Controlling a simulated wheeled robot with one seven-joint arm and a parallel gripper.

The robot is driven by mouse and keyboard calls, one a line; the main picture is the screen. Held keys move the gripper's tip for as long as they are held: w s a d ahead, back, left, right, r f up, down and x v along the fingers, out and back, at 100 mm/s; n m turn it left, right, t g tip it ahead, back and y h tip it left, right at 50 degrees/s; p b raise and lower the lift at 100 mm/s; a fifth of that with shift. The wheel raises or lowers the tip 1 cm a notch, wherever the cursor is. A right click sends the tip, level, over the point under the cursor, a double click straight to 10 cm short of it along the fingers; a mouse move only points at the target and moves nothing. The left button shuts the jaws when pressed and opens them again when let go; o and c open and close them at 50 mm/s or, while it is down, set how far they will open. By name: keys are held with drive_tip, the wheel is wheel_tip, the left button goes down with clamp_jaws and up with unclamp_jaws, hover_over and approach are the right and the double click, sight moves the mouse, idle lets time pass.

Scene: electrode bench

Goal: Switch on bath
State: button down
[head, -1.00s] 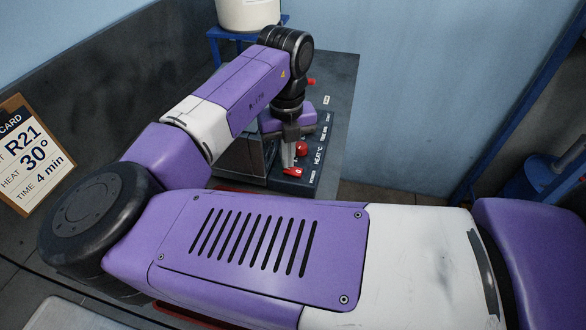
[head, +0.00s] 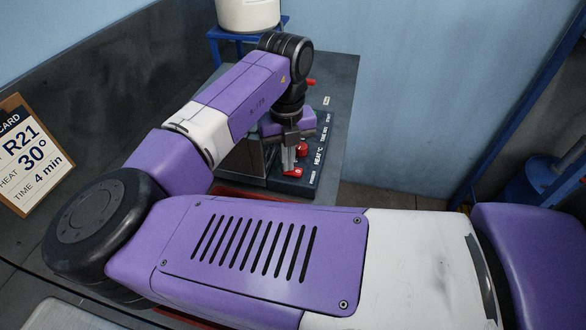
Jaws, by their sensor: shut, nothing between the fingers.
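The bath (head: 243,166) is a glass-sided box on the bench, largely hidden behind my arm. Its dark control panel (head: 318,172) is on its right side, with the labels POWER, HEAT °C, TIME MIN and START. A red power switch (head: 294,172) sits at the panel's near end, by the POWER label. A red knob (head: 302,148) is just beyond it. My gripper (head: 289,172) is shut and empty, pointing down with its fingertips at the red power switch. I cannot tell whether they touch it.
A card (head: 24,160) at the left reads R21, heat 30°, time 4 min. A white container (head: 248,14) stands on a blue stand (head: 215,34) at the back. A blue wall lies behind. The bench (head: 338,90) is clear right of the panel.

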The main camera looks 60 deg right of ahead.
drive_tip(key=shift+r+p, duration=2.85)
drive_tip(key=shift+r, duration=0.65)
